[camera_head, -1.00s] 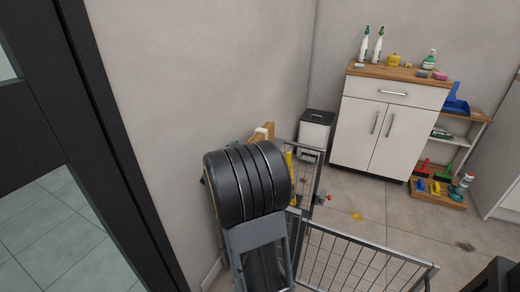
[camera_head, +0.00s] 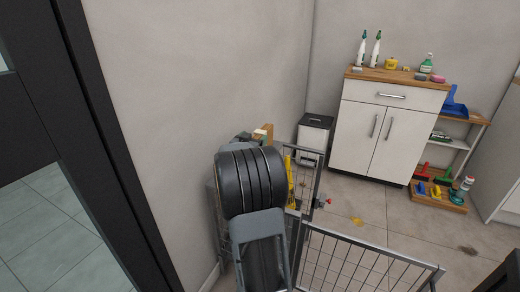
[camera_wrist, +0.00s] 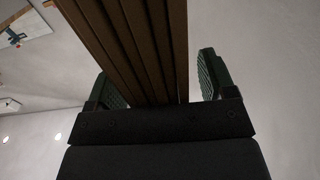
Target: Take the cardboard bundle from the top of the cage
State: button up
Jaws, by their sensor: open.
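The cardboard bundle (camera_wrist: 140,45) shows in the wrist view as a stack of brown layers between the two green-padded fingers of my gripper (camera_wrist: 158,75). A gap shows between the bundle and the right finger; the left finger is close beside it. The gripper is open. In the head view a small tan edge (camera_head: 267,132), likely the bundle, shows behind my arm, near the wall. The grey wire cage (camera_head: 365,262) stands at the lower middle, its left part hidden by my arm. My gripper is mostly hidden in the head view.
A plain wall (camera_head: 190,90) runs close along the left of my arm. A black-lidded bin (camera_head: 314,137) and a white cabinet (camera_head: 372,130) with bottles stand behind the cage. A low shelf with brushes (camera_head: 440,190) is at the right. Floor beyond the cage is mostly clear.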

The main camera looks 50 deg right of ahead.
jog(key=c, duration=1.4)
grip_shut()
jog(key=shift+r, duration=0.1)
